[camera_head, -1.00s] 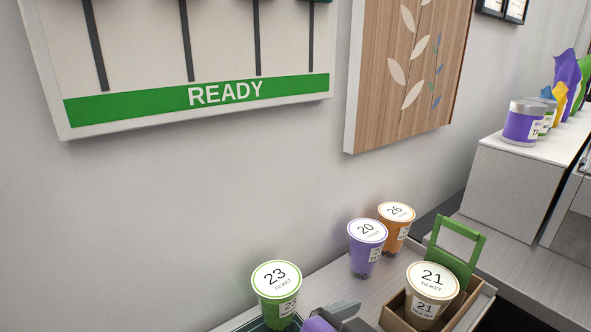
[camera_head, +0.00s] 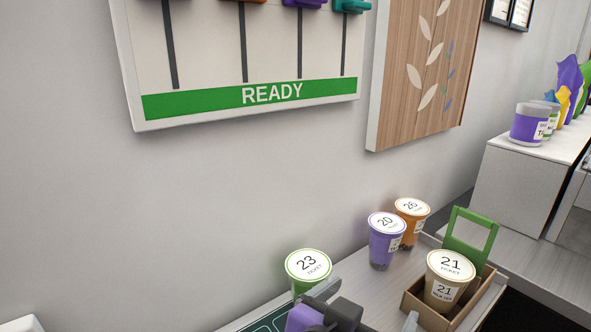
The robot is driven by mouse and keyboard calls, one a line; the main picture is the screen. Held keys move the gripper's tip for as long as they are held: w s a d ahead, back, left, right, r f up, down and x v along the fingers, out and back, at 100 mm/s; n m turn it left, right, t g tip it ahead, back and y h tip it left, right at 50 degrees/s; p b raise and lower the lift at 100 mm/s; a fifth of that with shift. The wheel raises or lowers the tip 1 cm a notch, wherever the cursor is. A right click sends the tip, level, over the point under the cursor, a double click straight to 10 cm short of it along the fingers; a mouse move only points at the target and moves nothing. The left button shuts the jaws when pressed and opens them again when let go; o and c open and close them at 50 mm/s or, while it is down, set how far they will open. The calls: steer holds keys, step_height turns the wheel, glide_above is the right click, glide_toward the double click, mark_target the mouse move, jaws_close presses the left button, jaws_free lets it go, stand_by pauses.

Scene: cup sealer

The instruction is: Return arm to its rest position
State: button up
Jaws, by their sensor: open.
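My gripper (camera_head: 345,312) shows at the bottom edge as purple and dark grey parts with pale grey fingers. It is open, and I see nothing held in it. It is in front of a green-rimmed cup lidded "23" (camera_head: 308,265) and hides its lower part. I cannot tell if they touch. The rest of my arm is out of view.
Left of a brown carrier (camera_head: 420,308) with a green handle and cup "21" (camera_head: 452,265) stand purple cup "20" (camera_head: 386,243) and orange cup "26" (camera_head: 412,222). A "READY" board (camera_head: 270,95) and wood panel (camera_head: 420,70) hang behind.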

steer(key=w+a+f+n+t+y, duration=0.2)
steer(key=a+f+n+t+y, duration=0.1)
steer(key=a+n+t+y, duration=0.45)
steer(key=s+d+f+n+y, duration=0.1)
steer(key=s+f+y, duration=0.1)
steer(key=s, duration=0.2)
steer(key=s+d+f+n+y, duration=0.1)
steer(key=s+d+f+n, duration=0.1)
steer(key=s, duration=0.2)
steer(key=s+d+f+n+y, duration=0.1)
steer(key=s+d+f+y, duration=0.1)
steer(key=s+f, duration=0.1)
steer(key=shift+s+d+g+y, duration=0.2)
steer(key=shift+s+g+y, duration=0.15)
steer(key=shift+s, duration=0.3)
steer(key=s+d+f+m+g+h, duration=0.1)
steer(key=s+d+f, duration=0.1)
steer(key=s+d, duration=0.2)
steer(key=s+d+f+m+g+h, duration=0.1)
steer(key=s+d, duration=0.3)
steer(key=s, duration=0.6)
steer(key=s+d+f+m+g+h, duration=0.1)
steer(key=s+d+f+m+h, duration=0.1)
steer(key=s, duration=0.5)
steer(key=shift+d+f+h, duration=0.4)
steer(key=shift+d+f, duration=0.5)
steer(key=shift+d, duration=0.1)
